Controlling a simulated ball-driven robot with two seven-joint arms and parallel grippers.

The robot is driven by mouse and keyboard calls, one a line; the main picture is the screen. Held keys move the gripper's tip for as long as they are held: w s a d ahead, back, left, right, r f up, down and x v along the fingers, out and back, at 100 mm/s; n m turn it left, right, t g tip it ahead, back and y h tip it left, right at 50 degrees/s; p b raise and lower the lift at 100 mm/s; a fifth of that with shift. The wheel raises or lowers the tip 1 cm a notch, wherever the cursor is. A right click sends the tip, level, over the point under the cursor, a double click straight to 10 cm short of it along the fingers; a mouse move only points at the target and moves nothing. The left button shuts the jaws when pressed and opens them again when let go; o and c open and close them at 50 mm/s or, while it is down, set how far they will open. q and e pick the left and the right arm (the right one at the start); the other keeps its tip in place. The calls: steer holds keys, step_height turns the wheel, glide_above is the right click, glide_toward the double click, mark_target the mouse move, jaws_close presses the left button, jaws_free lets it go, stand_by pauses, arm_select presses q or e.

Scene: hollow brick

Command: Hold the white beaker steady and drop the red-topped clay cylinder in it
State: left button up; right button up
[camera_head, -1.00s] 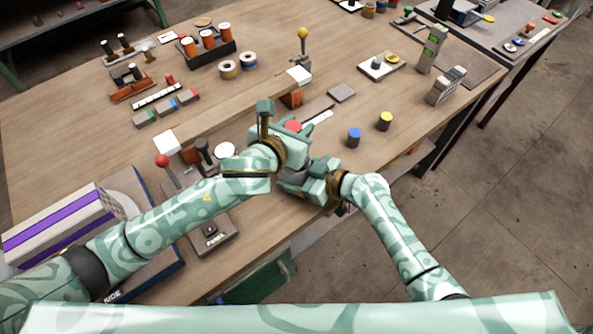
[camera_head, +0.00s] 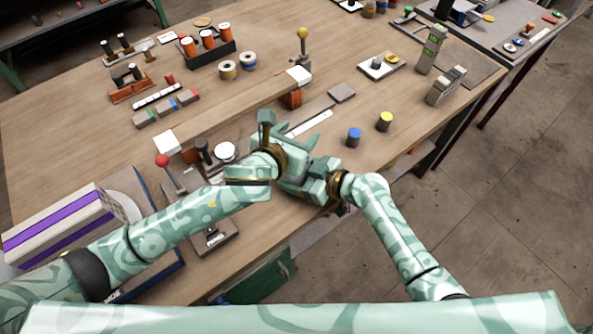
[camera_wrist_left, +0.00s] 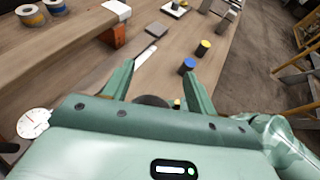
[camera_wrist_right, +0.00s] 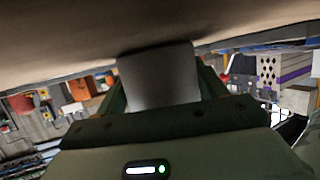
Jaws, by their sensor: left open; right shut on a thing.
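My left gripper (camera_head: 288,132) is open beside my right gripper (camera_head: 308,172), near the table's front. The left wrist view shows its two fingers spread, with a dark round shape (camera_wrist_left: 151,100) low between them; I cannot tell for sure what it is. My right gripper is shut on a smooth grey-white cylinder, which looks like the white beaker (camera_wrist_right: 158,78) in shade. The beaker is hidden behind the grippers in the head view. The red-topped clay cylinder is not visible in any view now; whether it is inside the beaker cannot be seen.
A blue-topped cylinder (camera_head: 354,137) and a yellow-topped cylinder (camera_head: 385,121) stand to the right of the grippers. A red-knobbed lever (camera_head: 163,161) and a white dial (camera_head: 224,150) are to the left.

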stand_by(0.4)
arm_select(q)
steer(key=shift+r, duration=3)
arm_select(e)
steer(key=o, duration=1.3)
steer(key=shift+c, duration=0.2)
